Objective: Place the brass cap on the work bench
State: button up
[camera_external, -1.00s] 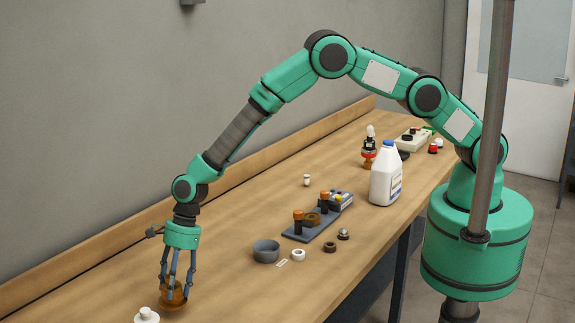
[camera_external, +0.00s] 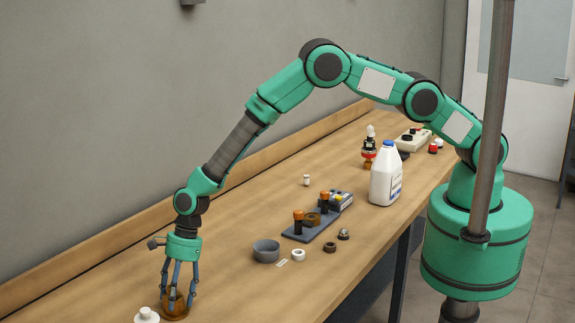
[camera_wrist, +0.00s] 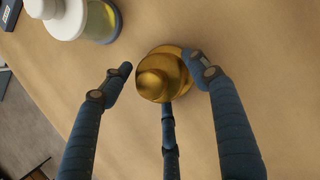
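The brass cap (camera_wrist: 158,78) is a round, stepped, gold-coloured piece in the middle of the wrist view. In the external view the cap (camera_external: 174,309) sits low between my fingertips and appears to rest on the wooden work bench (camera_external: 225,290). My gripper (camera_external: 179,293) points down around it. In the wrist view my gripper (camera_wrist: 158,74) has its fingers spread around the cap. A gap shows between the left finger and the cap. The right finger is very close to its rim, and the third finger is partly hidden behind it.
A white-topped jar (camera_wrist: 75,18) stands close by; its white top (camera_external: 146,316) shows at the bottom edge of the external view. A grey bowl (camera_external: 266,251), a white ring (camera_external: 298,255) and a dark fixture plate (camera_external: 322,225) lie to the right. A white jug (camera_external: 386,180) stands farther back.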

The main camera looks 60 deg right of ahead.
jog(key=shift+o, duration=0.2)
jog(key=shift+r, duration=0.1)
jog(key=v, duration=1.2)
dwell(0.8)
jog(key=shift+r, duration=0.1)
